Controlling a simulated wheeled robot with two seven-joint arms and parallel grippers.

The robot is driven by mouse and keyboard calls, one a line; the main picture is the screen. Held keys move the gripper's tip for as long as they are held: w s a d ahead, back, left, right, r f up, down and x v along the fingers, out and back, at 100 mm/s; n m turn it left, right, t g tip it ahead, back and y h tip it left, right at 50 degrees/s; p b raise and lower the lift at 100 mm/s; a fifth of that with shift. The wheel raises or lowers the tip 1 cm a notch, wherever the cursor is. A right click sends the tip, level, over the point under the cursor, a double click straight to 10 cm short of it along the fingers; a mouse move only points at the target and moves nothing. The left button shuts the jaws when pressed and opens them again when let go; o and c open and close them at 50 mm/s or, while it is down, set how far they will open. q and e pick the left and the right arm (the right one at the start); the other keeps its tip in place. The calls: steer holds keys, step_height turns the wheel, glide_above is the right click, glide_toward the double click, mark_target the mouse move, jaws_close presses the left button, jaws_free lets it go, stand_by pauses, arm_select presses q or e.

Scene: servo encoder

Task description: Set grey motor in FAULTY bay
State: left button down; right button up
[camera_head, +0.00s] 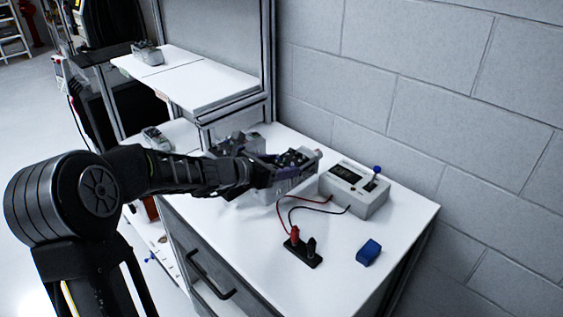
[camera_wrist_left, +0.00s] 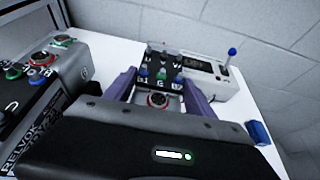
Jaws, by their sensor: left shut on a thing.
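My left gripper (camera_head: 268,172) is shut on a grey motor (camera_head: 297,174) with a dark terminal face, above the white bench in the head view. In the left wrist view the purple fingers of the gripper (camera_wrist_left: 160,92) stand on either side of the motor (camera_wrist_left: 163,66), whose dark panel carries coloured terminals. I cannot tell whether the motor touches the bench. No bay marked FAULTY can be read in either view. My right gripper is not in view.
A white meter box (camera_head: 355,190) with a blue-tipped lever stands beside the held motor. Red and black leads run to a black terminal block (camera_head: 303,252). A blue block (camera_head: 369,252) lies near the right edge. Another grey unit (camera_wrist_left: 45,75) is at left; a raised shelf (camera_head: 205,88) stands behind.

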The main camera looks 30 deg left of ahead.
arm_select(q)
steer(key=shift+f, duration=0.45)
steer(key=shift+f, duration=0.15)
steer(key=shift+w+f, duration=0.1)
steer(key=shift+f, duration=1.65)
steer(key=shift+f+b, duration=0.15)
steer(key=shift+b, duration=0.25)
steer(key=shift+c, duration=1.6)
jaws_free()
steer(key=shift+f, duration=0.15)
steer(key=shift+r, duration=0.2)
steer(key=v, duration=1.2)
steer(key=shift+f, duration=0.15)
